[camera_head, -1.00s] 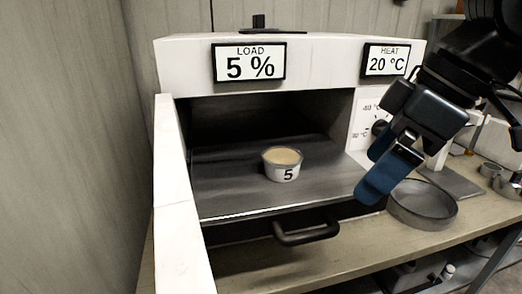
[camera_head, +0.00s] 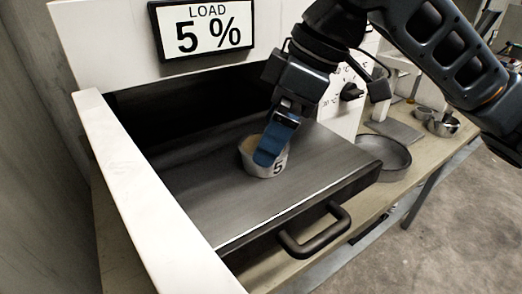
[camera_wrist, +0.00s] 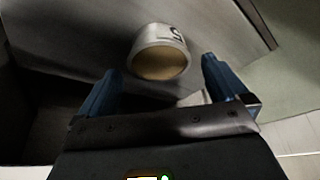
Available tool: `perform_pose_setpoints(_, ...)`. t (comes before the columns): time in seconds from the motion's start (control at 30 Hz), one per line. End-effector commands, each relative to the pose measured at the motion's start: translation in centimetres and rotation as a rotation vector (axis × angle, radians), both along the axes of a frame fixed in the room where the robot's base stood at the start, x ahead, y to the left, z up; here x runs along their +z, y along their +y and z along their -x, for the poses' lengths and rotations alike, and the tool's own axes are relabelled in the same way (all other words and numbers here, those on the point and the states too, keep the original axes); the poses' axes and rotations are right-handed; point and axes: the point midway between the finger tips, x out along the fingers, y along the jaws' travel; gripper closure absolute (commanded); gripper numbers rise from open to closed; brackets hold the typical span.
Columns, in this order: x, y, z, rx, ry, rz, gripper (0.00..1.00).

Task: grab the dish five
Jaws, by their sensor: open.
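Dish five (camera_head: 250,166) is a small round pale cup marked 5 with tan contents. It stands on the dark oven tray (camera_head: 215,205). My gripper (camera_head: 270,150) is at the dish in the head view, and its blue finger hides part of the dish's rim and side. In the wrist view the dish (camera_wrist: 160,52) shows its tan top and its 5, ahead of the gap between my two blue fingers (camera_wrist: 160,85). The fingers are open with nothing held between them. I cannot tell whether a finger touches the dish.
The white oven door or side panel (camera_head: 150,190) stands along the left of the tray. A black handle (camera_head: 315,235) juts from the tray's front. A round metal pan (camera_head: 385,157) sits on the bench at right. The LOAD display (camera_head: 203,27) reads 5 %.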

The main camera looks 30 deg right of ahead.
Motion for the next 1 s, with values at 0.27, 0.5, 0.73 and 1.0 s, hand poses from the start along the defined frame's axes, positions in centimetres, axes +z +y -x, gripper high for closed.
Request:
perform_pose_setpoints(0.27,-3.4,0.9,-1.1,-0.001,0.001,-0.001,0.0)
perform_pose_setpoints(0.5,-3.9,1.1,-1.2,0.001,0.0,0.0,0.0)
perform_pose_setpoints(0.73,-3.9,1.1,-1.2,0.001,0.0,0.0,0.15)
perform_pose_setpoints(1.0,-3.9,1.1,-1.2,0.001,0.0,0.0,0.41)
